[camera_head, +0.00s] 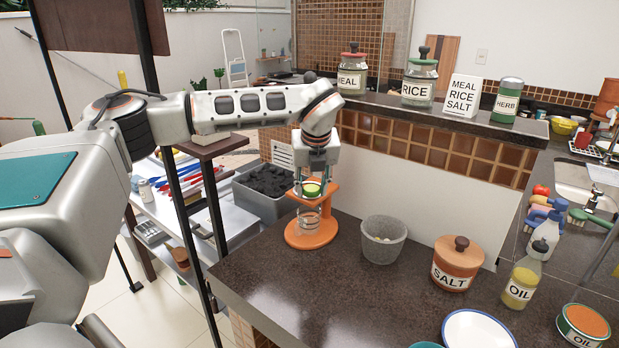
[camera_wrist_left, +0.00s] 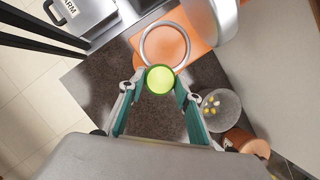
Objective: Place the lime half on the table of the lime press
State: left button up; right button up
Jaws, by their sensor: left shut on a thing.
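The lime half (camera_wrist_left: 159,80) is a bright green disc between the fingertips of my left gripper (camera_wrist_left: 157,86), which is shut on it. In the head view the lime half (camera_head: 312,188) shows small and green at the end of my left arm. The orange lime press (camera_head: 311,233) stands on the dark counter, with a round base and an upright frame. My left gripper (camera_head: 312,181) is at the upper part of the press and partly hides it. In the wrist view the metal ring of the lime press (camera_wrist_left: 165,28) lies just beyond the lime half. My right gripper is not in view.
A grey stone bowl (camera_head: 384,247) with small pieces inside stands right of the press. Beyond it are a salt jar (camera_head: 455,264), an oil bottle (camera_head: 521,284) and a white plate (camera_head: 478,330). A charcoal bin (camera_head: 262,192) is behind left. The counter's front left is clear.

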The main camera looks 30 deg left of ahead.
pick_arm(q)
jog(key=shift+w+a, duration=0.5)
jog(key=shift+w, duration=0.15)
jog(key=shift+w+a, duration=0.2)
jog(key=shift+w, duration=0.05)
jog(key=w+a+p, duration=0.1)
jog(key=w+a, duration=0.1)
jog(key=shift+w+a, duration=0.15)
jog(key=shift+w, duration=0.25)
jog(key=shift+f+p, duration=0.35)
jog(key=shift+f, duration=0.25)
jog(key=shift+s+f, duration=0.1)
jog(key=shift+f, duration=0.1)
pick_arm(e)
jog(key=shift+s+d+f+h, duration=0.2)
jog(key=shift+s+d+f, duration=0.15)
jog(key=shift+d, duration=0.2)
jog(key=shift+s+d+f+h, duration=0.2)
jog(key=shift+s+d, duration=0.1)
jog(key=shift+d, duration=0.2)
pick_arm(q)
jog(key=shift+f, duration=0.15)
jog(key=o, duration=0.8)
jog(key=shift+o, duration=1)
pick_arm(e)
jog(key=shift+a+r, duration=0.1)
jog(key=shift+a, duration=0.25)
